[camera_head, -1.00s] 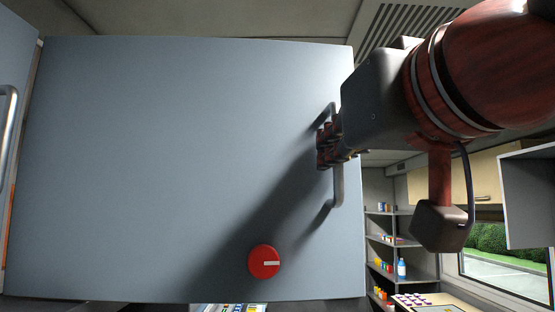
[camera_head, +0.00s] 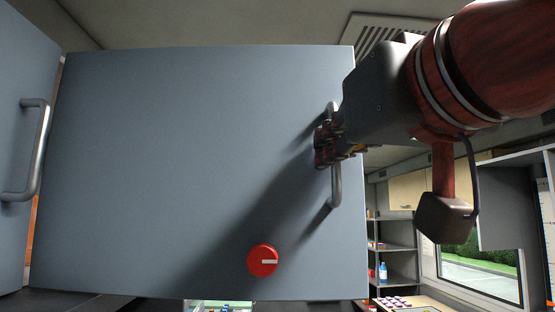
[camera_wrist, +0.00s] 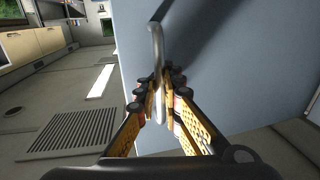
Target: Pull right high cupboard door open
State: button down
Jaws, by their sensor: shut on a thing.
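The grey-blue cupboard door (camera_head: 170,160) fills the middle of the head view, its face toward me. Its metal bar handle (camera_head: 336,188) stands upright near the right edge. My gripper (camera_head: 326,147) is shut on the handle at about mid-height and hides that part of the bar. In the wrist view the fingers (camera_wrist: 160,92) close around the handle (camera_wrist: 157,45), with the door panel (camera_wrist: 225,90) behind it. A red round knob (camera_head: 262,261) sits low on the door face.
Another grey-blue door (camera_head: 25,100) with its own bar handle (camera_head: 40,150) is at the left, with a narrow gap between the doors. Shelves (camera_head: 395,248) and a window (camera_head: 480,270) lie beyond on the right. A ceiling vent (camera_wrist: 75,133) shows in the wrist view.

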aim_at(321, 85)
jog(key=c, duration=2.1)
grip_release()
jog(key=shift+o, duration=0.5)
jog(key=shift+r, duration=0.15)
jog(key=shift+r, duration=4.9)
